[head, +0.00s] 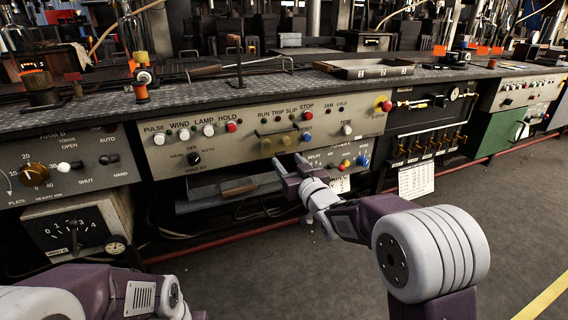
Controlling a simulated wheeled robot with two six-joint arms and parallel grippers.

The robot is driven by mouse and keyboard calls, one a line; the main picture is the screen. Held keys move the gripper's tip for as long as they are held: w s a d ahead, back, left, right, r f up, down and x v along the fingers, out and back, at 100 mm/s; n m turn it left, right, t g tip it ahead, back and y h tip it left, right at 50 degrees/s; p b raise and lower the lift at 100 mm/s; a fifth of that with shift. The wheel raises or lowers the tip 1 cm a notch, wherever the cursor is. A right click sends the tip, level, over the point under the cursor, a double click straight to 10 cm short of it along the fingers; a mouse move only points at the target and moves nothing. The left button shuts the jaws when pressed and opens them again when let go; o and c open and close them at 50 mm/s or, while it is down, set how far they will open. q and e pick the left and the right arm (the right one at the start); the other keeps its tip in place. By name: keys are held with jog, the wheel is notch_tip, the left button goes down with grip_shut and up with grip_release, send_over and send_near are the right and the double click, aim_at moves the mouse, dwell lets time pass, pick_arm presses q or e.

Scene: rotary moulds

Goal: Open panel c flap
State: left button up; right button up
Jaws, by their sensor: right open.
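The middle beige control panel (225,145) has rows of knobs and lamps labelled PULSE, WIND, LAMP and HOLD. Below its left part is a grey flap-like plate (205,194) with a brown bar handle (239,187). I cannot read a letter marking it as panel c. My right gripper (289,164) is open and empty, its fingers pointing at the panel's lower edge, right of the brown handle. It looks apart from the handle; whether it touches the panel is unclear. My left arm shows at the bottom left, its gripper out of frame.
A left panel (92,165) has a dial gauge (72,228) below it. A black panel (427,130) with brass levers and a hanging paper sheet (416,179) stands to the right. A shallow tray (368,69) lies on the bench top. The floor at the right is clear.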

aim_at(282, 154)
jog(key=shift+b+x, duration=0.35)
jog(key=shift+x, duration=1.35)
grip_shut()
